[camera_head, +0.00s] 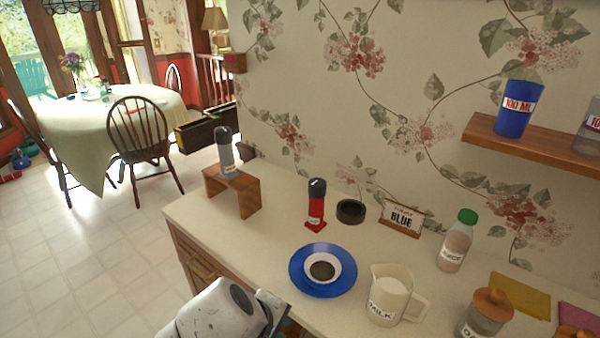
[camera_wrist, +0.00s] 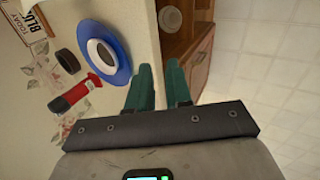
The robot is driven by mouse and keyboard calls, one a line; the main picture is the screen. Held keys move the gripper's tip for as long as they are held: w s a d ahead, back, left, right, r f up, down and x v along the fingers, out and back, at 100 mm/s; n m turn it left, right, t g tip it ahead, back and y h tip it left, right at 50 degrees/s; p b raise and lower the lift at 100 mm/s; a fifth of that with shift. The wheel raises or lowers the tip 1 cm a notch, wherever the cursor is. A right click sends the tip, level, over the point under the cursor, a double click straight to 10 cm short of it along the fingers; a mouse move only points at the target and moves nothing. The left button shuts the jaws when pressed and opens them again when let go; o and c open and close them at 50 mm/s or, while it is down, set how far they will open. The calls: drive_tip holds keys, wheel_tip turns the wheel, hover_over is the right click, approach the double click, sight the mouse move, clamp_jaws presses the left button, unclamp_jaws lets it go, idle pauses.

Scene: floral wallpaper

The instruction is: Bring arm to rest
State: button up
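In the wrist view, the two teal fingers of my gripper (camera_wrist: 160,72) stand apart with a narrow gap and nothing between them. They point over the counter's front edge, beside the blue plate (camera_wrist: 108,48). In the head view, my pale grey arm (camera_head: 222,312) is at the bottom edge, in front of the counter (camera_head: 345,258). My fingers are mostly cut off or hidden there. The blue plate, also in the head view (camera_head: 297,285), carries a white bowl (camera_head: 337,267) with dark contents. No object is held.
On the counter are a milk jug (camera_head: 389,296), a red bottle (camera_head: 316,206), a dark ring (camera_head: 351,211), a BLUE sign (camera_head: 402,221), a green-capped bottle (camera_head: 457,242) and a wooden stand (camera_head: 236,192) with a grey bottle. A shelf (camera_head: 540,146) holds cups. Open floor (camera_head: 90,265) lies left.

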drive_tip(key=s+d+f+m+y, duration=0.1)
drive_tip(key=s+d+f+m, duration=0.15)
drive_tip(key=d, duration=0.55)
drive_tip(key=s+d+f+m, duration=0.2)
drive_tip(key=d+f, duration=0.1)
drive_tip(key=d, duration=0.5)
drive_tip(key=s+d+f+m+y, duration=0.1)
drive_tip(key=s+d+f+m, duration=0.15)
drive_tip(key=d, duration=0.55)
drive_tip(key=s+d+r+m+y, duration=0.1)
drive_tip(key=s+d+m+y, duration=0.1)
drive_tip(key=s+d+m, duration=0.6)
drive_tip(key=s+f+n+g, duration=0.3)
drive_tip(key=s+f, duration=0.2)
drive_tip(key=s, duration=0.5)
drive_tip(key=shift+s+a+f+h, duration=0.3)
drive_tip(key=shift+a+f, duration=0.05)
